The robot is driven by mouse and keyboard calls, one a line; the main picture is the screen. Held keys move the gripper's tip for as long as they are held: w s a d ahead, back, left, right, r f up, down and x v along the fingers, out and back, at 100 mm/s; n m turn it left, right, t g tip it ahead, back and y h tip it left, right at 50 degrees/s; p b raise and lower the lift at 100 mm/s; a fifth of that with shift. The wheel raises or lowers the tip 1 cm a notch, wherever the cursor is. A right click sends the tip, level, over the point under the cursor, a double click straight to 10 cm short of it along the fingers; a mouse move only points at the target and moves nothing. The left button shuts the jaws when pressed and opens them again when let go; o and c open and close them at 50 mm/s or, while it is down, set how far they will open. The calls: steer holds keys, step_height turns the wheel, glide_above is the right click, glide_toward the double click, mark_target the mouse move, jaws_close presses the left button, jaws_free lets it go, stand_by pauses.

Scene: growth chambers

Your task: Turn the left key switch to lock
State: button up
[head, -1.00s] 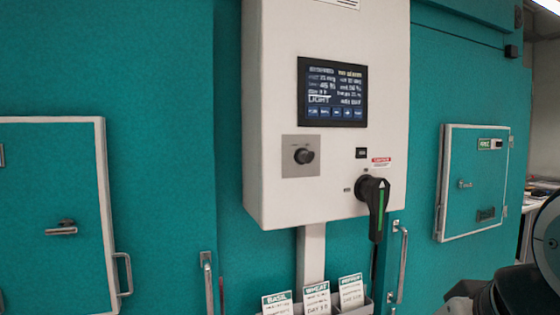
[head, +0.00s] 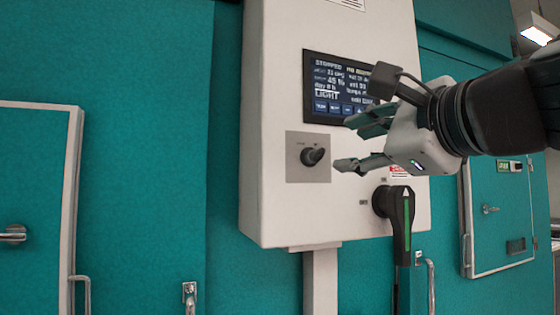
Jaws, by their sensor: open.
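The key switch (head: 313,156) is a black knob on a square grey plate (head: 307,172) at the lower left of the white control box. Small marks above the knob are too small to read. My gripper (head: 342,142) is open, with its fingers pointing left toward the knob. The fingertips are just right of the plate and appear apart from the knob. The gripper covers the lower right of the screen.
A lit screen (head: 322,88) is above the switch. A black rotary handle (head: 398,215) with a green stripe hangs below my gripper. The white box (head: 280,60) stands before teal chamber walls. A small door (head: 500,215) is at right.

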mark_target(323, 154)
steer(key=b+x, duration=0.1)
steer(key=x, duration=1)
steer(key=shift+f, duration=0.1)
steer(key=shift+s, duration=0.1)
jaws_close()
